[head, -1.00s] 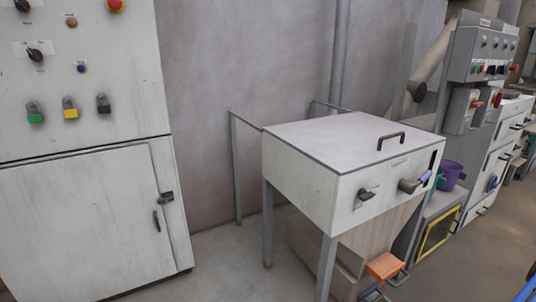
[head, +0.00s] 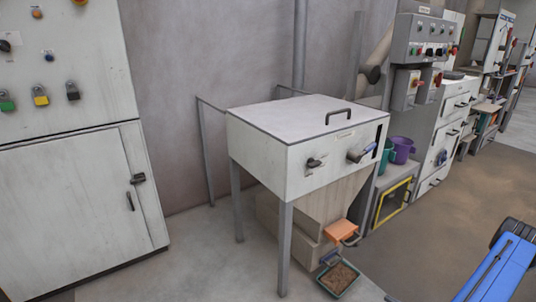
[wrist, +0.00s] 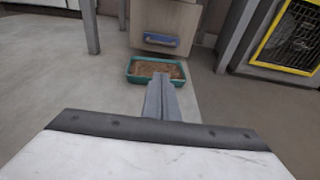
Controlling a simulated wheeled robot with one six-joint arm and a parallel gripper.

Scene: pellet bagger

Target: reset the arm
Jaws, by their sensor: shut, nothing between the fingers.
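My gripper (wrist: 162,95) shows in the wrist view as two grey fingers pressed together, with nothing between them. It points out over the floor toward a teal tray of brown pellets (wrist: 131,75), and its tips overlap the tray's near edge in the picture. I cannot tell the gap between them. In the head view the gripper itself is not seen. A blue part of my arm (head: 497,272) shows at the lower right, apart from the machines.
The white hopper machine (head: 262,157) stands on legs in the middle, with the pellet tray (head: 322,286) on the floor below. A grey cabinet (head: 75,205) is at left. Purple (head: 402,148) and teal (head: 386,157) containers stand right of the hopper. Open floor lies at right.

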